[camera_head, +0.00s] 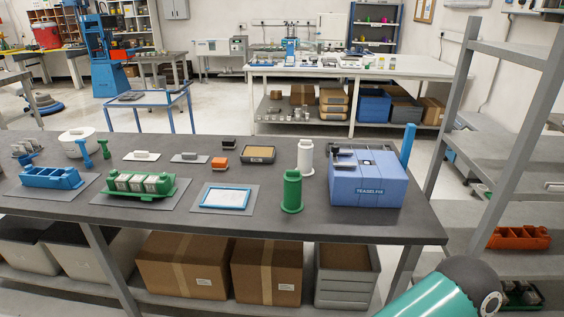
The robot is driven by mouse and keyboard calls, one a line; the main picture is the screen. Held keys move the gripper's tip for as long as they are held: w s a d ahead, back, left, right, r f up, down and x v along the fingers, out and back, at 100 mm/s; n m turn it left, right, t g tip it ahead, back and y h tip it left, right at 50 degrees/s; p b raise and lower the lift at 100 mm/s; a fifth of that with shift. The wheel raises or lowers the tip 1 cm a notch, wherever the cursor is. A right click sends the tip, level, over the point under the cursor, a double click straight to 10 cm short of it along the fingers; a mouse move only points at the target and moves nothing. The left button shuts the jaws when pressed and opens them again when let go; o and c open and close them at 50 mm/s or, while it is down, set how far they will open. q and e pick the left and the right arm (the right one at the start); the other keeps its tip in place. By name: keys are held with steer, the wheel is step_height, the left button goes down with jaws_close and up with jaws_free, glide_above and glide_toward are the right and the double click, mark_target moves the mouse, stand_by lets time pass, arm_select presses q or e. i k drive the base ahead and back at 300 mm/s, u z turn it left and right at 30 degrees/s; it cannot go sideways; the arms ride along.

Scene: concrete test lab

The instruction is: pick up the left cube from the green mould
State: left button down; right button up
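The green mould (138,195) stands on a grey mat on the left part of the dark table. Pale grey cubes sit side by side in it, with green walls at both ends. The left cube (121,181) is seated in the mould at its left end; its lower part is hidden by the mould's front wall. Neither of my grippers shows. Only a teal and dark link of one of my arms is in view at the bottom right, far from the mould.
A blue mould (51,178) stands left of the green one, and a blue-framed tray (225,198) lies to its right. A green cylinder (291,191), a white cylinder (305,157) and a blue box (368,188) stand further right. A grey shelf post (517,140) rises at the right.

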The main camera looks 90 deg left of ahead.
mark_target(120, 182)
steer(key=u, duration=0.25)
steer(key=i, duration=0.25)
steer(key=u, duration=2.65)
steer(key=i, duration=0.2)
steer(key=u, duration=1.25)
steer(key=k, duration=0.3)
steer(key=u, duration=0.65)
steer(key=i, duration=1.45)
steer(key=z, duration=0.5)
